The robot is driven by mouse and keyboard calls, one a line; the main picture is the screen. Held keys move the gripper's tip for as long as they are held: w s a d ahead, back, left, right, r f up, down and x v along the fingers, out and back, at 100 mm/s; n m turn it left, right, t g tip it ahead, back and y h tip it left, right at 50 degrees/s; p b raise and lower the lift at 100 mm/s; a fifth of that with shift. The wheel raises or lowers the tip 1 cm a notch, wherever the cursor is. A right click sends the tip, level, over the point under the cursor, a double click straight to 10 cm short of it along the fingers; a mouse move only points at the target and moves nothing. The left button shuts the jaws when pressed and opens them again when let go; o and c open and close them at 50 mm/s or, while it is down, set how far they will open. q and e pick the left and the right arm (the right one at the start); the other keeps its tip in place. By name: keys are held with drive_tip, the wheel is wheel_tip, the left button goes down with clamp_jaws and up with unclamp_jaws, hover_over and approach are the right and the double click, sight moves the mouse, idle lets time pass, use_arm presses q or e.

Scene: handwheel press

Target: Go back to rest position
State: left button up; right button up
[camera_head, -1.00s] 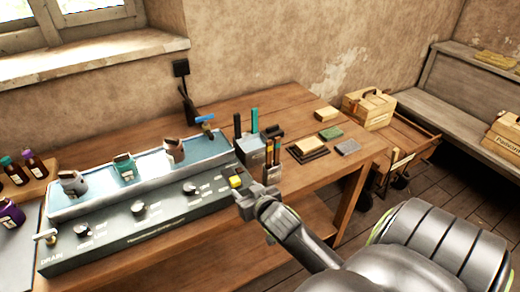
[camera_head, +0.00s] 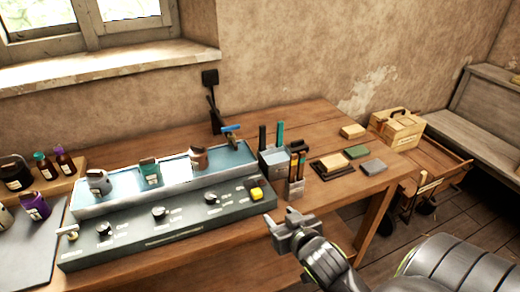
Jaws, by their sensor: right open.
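My right gripper (camera_head: 288,224) is open and empty in the head view. It is in front of the table's near edge, right of and below the grey control panel (camera_head: 190,234). A gap shows between it and the yellow button (camera_head: 257,194) at the panel's right end. My right forearm comes in from the lower right. My left gripper is not in view.
A blue tray (camera_head: 120,201) behind the panel holds several small bottles. A tool holder (camera_head: 272,166), pale block (camera_head: 353,131), green block (camera_head: 356,152) and grey block (camera_head: 373,167) stand on the wooden table (camera_head: 333,203). A wooden box (camera_head: 398,130) stands farther right.

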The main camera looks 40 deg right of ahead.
drive_tip(key=s+d+f+n+g, duration=0.1)
drive_tip(key=s+f+g, duration=0.2)
drive_tip(key=f, duration=1.2)
drive_tip(key=s+d+f+g, duration=0.1)
drive_tip(key=s+f+g, duration=0.2)
drive_tip(key=f, duration=1.3)
drive_tip(key=s+a+f+g+y, duration=0.1)
drive_tip(key=s+a+f+g, duration=0.1)
drive_tip(key=s+f, duration=0.8)
drive_tip(key=s+a+f+n+g+y, duration=0.1)
drive_tip(key=s+a+f+g, duration=0.1)
drive_tip(key=s+f, duration=0.7)
drive_tip(key=s+g, duration=0.1)
drive_tip(key=s, duration=0.6)
drive_tip(key=shift+s+a+f+g, duration=0.2)
drive_tip(key=shift+a+f+g, duration=0.05)
drive_tip(key=shift+f+g, duration=0.15)
